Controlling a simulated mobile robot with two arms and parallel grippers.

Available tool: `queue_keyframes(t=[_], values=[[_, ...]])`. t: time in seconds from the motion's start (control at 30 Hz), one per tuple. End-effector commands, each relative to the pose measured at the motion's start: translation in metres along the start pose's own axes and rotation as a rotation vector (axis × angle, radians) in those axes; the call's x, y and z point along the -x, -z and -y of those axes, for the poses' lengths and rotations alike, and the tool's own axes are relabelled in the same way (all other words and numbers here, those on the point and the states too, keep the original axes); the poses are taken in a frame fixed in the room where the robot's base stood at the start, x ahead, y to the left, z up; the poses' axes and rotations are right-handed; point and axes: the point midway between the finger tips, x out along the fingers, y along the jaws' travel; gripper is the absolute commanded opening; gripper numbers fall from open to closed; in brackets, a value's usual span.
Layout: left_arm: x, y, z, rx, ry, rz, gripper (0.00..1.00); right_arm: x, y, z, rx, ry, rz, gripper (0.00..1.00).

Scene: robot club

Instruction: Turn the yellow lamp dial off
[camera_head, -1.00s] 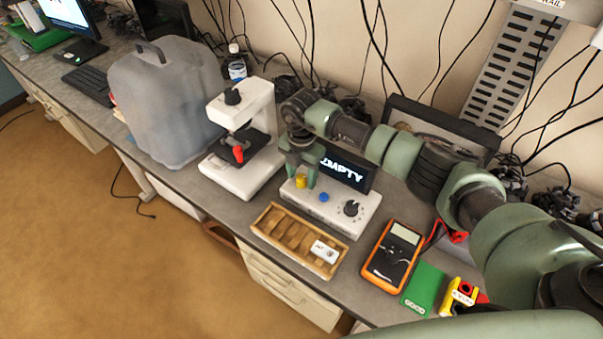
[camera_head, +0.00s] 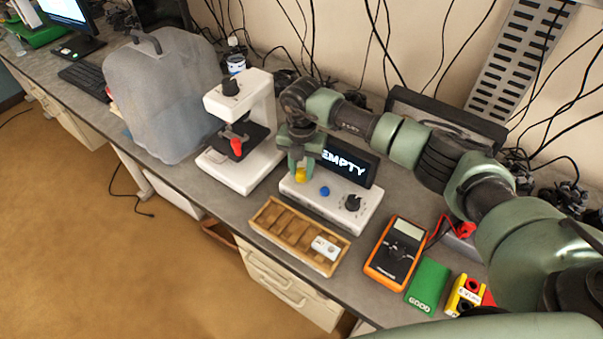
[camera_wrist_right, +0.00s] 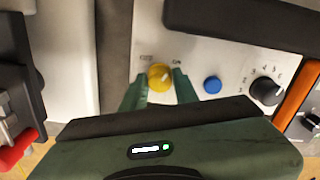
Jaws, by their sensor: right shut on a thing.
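The yellow lamp dial (camera_wrist_right: 160,77) is on the white panel of the tester box (camera_head: 330,201). "OFF" is printed to its upper left and "ON" to its upper right; its pale mark seems to point up and right, toward "ON". In the head view the yellow dial (camera_head: 301,175) shows below the fingers. My right gripper (camera_wrist_right: 160,88) is shut on the dial, with one green finger on each side; it also shows in the head view (camera_head: 301,168). My left gripper is not in view.
A blue button (camera_head: 324,191) and a black knob (camera_head: 352,203) sit right of the dial. A screen reading "EMPTY" (camera_head: 345,163) stands behind. A microscope (camera_head: 240,170) is left, a wooden tray (camera_head: 275,245) in front, an orange multimeter (camera_head: 395,270) to the right.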

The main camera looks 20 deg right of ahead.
Motion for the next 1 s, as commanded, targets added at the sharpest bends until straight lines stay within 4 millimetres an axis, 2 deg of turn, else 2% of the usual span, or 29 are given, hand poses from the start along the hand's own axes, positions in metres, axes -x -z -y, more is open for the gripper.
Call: queue_keyframes(t=[0.03,0.1,1.0], values=[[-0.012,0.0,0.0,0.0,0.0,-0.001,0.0,-0.005,-0.002,0.0,0.045,-0.001,0.004,0.0],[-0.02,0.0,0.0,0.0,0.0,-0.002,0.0,-0.004,-0.002,0.0,0.112,-0.002,0.004,0.0],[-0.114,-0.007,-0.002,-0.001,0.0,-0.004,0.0,-0.004,-0.001,0.0,0.957,0.0,0.005,0.0]])
